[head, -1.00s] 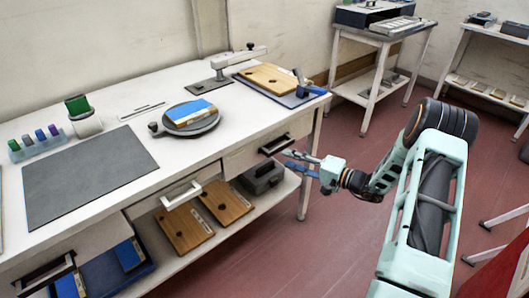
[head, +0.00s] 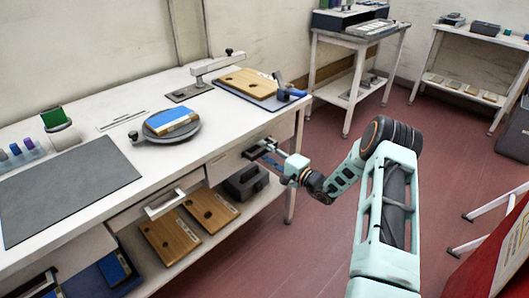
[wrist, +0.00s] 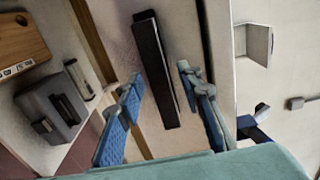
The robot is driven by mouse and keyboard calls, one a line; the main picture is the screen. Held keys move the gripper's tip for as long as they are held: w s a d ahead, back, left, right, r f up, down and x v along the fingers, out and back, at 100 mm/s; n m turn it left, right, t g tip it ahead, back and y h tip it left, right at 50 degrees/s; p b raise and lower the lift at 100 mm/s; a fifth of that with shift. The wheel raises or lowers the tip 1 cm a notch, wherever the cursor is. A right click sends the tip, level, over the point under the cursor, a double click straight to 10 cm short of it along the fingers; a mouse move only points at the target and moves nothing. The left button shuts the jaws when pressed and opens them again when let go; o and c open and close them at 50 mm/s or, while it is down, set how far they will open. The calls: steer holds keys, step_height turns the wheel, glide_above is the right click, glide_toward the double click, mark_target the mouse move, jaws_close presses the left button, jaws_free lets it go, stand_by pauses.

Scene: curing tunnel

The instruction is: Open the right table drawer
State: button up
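The right drawer (head: 226,164) is a pale front under the right end of the white worktable (head: 100,218), and it looks closed. Its black bar handle (wrist: 157,72) runs lengthwise through the middle of the wrist view. My gripper (head: 264,152) is at this handle in the head view and hides part of it. In the wrist view my gripper (wrist: 158,80) is open, with one blue finger on each side of the handle. Gaps show between the fingers and the handle, and I cannot tell whether the fingertips reach past it.
A middle drawer has a white handle (head: 165,203). Wooden boards (head: 172,238) and a dark grey box (head: 246,182) sit on the lower shelf. A blue clamp (head: 289,92) stands at the tabletop's right corner. Red floor (head: 270,245) is clear in front of the table.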

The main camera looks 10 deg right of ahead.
steer(key=shift+w+a, duration=0.2)
jaws_close()
stand_by(0.4)
